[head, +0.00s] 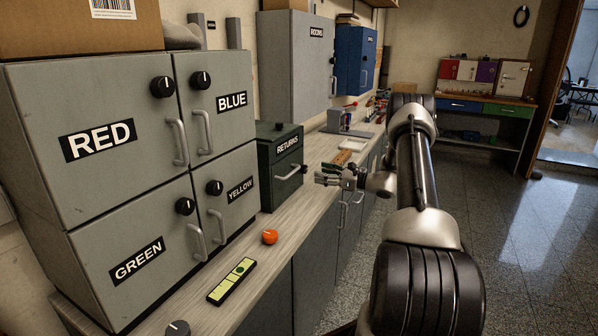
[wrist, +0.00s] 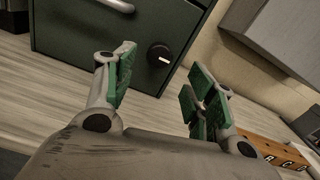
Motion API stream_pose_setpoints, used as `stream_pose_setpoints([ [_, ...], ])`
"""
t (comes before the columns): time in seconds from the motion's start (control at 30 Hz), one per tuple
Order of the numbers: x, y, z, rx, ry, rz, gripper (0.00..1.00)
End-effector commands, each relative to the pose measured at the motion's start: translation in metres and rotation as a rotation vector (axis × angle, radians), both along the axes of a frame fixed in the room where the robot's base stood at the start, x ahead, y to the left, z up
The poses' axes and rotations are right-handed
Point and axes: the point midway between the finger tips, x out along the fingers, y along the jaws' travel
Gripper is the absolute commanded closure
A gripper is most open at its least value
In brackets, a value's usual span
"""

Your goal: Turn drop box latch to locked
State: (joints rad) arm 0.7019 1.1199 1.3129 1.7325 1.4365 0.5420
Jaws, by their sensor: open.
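The drop box is the dark green box labelled RETURNS (head: 280,165), standing on the counter; its front also fills the upper left of the wrist view (wrist: 75,45). Its latch is a round black knob (wrist: 160,54) with a white mark pointing right and slightly down in the wrist view. A silver handle (head: 288,173) is on the same front. My gripper (head: 320,178) is in front of the box, to its right in the head view. In the wrist view my gripper (wrist: 160,82) is open and empty, with the knob beyond the gap between its fingertips, apart from them.
Grey cabinets labelled RED (head: 100,141), BLUE, GREEN and YELLOW stand at left. An orange round object (head: 270,237) and a black-and-yellow-green strip (head: 232,281) lie on the counter. A brown lettered rack (wrist: 275,152) is right of my gripper. The floor at right is clear.

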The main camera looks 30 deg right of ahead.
Motion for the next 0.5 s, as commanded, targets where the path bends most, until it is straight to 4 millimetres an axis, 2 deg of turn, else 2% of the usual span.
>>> stream_pose_setpoints([
  [0.3, 0.041, 0.034, 0.000, -0.002, -0.001, 0.004, 0.45],
  [0.5, 0.055, 0.044, 0.001, -0.003, 0.000, 0.004, 0.45],
])
